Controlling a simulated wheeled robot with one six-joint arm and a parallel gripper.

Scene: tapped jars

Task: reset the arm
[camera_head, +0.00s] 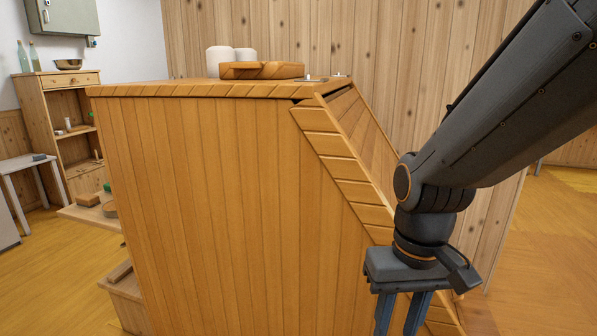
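My gripper (402,314) hangs from my dark grey arm at the lower right, with its two blue-grey fingers pointing down. A narrow gap shows between the fingers, and wood shows through it. The fingertips are cut off by the bottom edge, so what is at their ends is hidden. The gripper is in front of the sloping right side of a large wooden cabinet (215,200). I cannot tell whether it touches the cabinet.
A shelf unit (65,110) with bottles and a bowl, and a small white table (22,162), are at the far left. Open floor (545,255) lies at the right.

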